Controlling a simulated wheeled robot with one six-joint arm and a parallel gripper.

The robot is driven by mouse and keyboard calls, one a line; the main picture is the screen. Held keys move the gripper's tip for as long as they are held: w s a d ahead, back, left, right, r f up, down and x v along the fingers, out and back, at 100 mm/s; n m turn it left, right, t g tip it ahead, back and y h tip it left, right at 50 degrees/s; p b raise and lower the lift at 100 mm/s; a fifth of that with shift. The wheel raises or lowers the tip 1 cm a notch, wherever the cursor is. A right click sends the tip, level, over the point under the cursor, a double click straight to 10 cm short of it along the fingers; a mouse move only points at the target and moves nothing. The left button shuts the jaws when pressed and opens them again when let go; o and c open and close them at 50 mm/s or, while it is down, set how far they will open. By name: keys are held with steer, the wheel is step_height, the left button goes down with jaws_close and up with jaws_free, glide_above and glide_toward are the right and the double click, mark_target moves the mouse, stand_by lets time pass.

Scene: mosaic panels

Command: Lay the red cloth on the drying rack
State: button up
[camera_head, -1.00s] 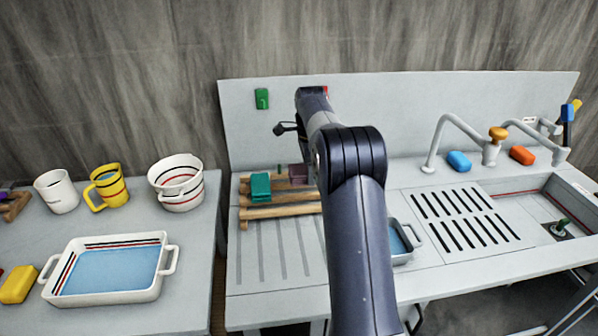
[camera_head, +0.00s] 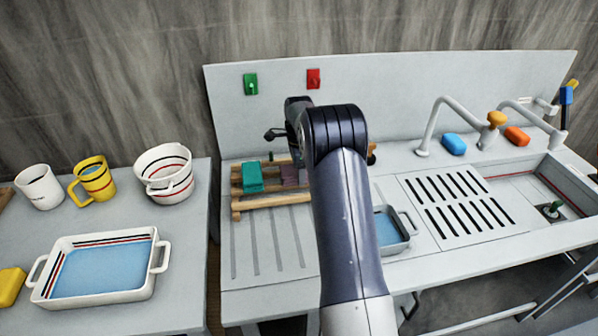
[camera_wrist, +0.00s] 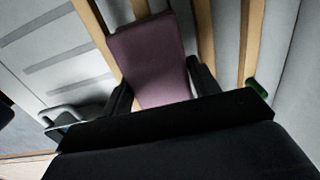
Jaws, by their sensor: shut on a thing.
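The red cloth looks dull mauve in the shade. It shows in the wrist view (camera_wrist: 150,60) as a folded flat pad between my two fingers, and in the head view (camera_head: 290,176) just right of a green cloth (camera_head: 252,177). My gripper (camera_wrist: 160,88) is shut on the cloth's near end; in the head view my arm hides it. The wooden drying rack (camera_head: 270,203) stands on the left of the counter, and its bars (camera_wrist: 204,30) pass beneath the cloth in the wrist view. I cannot tell whether the cloth touches the bars.
A small blue-filled dish (camera_head: 409,243) stands right of my arm. Taps (camera_head: 440,115) and a sink (camera_head: 545,190) are at the right. The left table (camera_head: 185,235) holds mugs, a bowl and a large dish.

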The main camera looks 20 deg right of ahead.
steer(key=shift+f, duration=0.6)
steer(key=shift+f, duration=0.15)
steer(key=o, duration=0.9)
step_height(320, 180, up, 12)
steer(key=shift+r+b, duration=0.2)
steer(key=shift+b, duration=0.5)
